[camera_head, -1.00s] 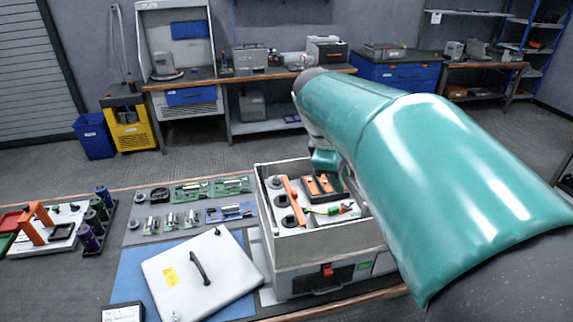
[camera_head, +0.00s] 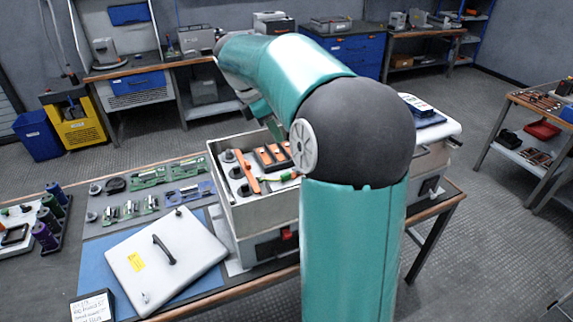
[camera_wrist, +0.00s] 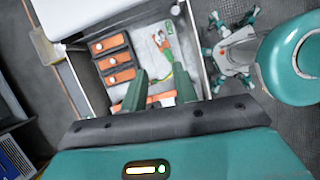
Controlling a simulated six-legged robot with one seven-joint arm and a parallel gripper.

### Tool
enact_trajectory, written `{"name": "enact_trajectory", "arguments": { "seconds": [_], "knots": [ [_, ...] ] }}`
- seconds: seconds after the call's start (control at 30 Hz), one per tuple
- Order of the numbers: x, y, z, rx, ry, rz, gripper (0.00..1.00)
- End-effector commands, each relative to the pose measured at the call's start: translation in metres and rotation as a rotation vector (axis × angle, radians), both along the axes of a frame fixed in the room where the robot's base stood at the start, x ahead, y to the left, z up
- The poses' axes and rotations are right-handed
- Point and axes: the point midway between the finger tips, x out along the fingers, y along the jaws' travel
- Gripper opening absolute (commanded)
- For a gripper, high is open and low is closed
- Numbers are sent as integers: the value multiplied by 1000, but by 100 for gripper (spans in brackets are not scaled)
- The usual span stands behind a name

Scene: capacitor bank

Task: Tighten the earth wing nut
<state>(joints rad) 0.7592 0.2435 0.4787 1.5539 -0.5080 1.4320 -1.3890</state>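My gripper (camera_wrist: 159,86) shows two dark green fingers, spaced apart with nothing held between them. In the head view, the gripper (camera_head: 268,122) hangs above the open grey box (camera_head: 262,216), partly behind my arm. In the head view, the wire (camera_head: 284,177) is partly hidden by my arm.
Several orange-topped blocks (camera_wrist: 114,58) sit in the box left of the wire. An orange bar (camera_head: 248,171) lies in the box. The removed lid (camera_head: 166,262) lies on a blue mat to the left. Box walls surround the working space.

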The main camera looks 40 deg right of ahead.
Motion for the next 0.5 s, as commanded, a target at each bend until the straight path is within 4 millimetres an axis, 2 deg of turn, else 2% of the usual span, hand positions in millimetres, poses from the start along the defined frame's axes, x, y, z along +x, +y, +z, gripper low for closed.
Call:
{"name": "enact_trajectory", "arguments": {
  "seconds": [0.17, 0.5],
  "knots": [
    [-6, -11, -25, 2, 3, -7, 29],
    [-15, -33, -86, 2, 2, -5, 29]
  ]
}}
